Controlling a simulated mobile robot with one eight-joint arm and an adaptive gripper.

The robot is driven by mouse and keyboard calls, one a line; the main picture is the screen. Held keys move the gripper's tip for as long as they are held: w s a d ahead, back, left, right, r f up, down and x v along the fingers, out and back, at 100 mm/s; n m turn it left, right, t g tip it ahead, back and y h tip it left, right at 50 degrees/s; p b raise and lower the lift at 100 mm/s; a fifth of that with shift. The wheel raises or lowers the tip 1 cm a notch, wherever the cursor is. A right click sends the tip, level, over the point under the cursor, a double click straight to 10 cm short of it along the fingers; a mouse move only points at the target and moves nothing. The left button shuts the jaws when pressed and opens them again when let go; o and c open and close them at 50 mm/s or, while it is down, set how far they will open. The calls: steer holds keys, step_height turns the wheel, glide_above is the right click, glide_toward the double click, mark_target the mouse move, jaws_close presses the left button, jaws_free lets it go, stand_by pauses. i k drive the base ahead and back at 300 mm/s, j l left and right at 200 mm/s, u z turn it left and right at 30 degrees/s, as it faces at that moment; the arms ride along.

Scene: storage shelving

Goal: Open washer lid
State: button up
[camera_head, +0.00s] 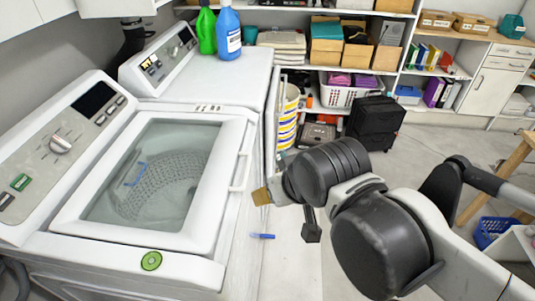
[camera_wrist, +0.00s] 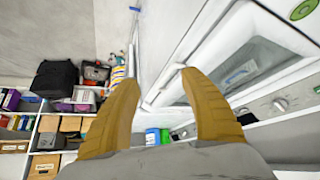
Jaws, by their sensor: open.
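The washer (camera_head: 70,262) stands at the left in the head view. Its lid (camera_head: 222,205) lies flat and shut, with a white frame around a glass window that shows the drum below. A white bar handle (camera_head: 240,172) is on the lid's right edge. My gripper (camera_head: 262,196) is just to the right of the handle, its fingers partly hidden by my arm. The lid also shows in the wrist view (camera_wrist: 205,45), beyond the right finger.
A second white machine (camera_head: 215,78) stands behind the washer with a green bottle (camera_head: 207,30) and a blue bottle (camera_head: 228,35) on top. A blue item (camera_head: 262,236) is below my gripper. Shelves and black cases (camera_head: 375,122) stand at the back; open floor lies before them.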

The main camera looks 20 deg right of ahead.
mark_target(197, 236)
steer(key=k+l+z, duration=0.15)
steer(key=z, duration=0.3)
steer(key=k+l+z, duration=0.1)
steer(key=l+z, duration=0.3)
steer(key=j, duration=0.15)
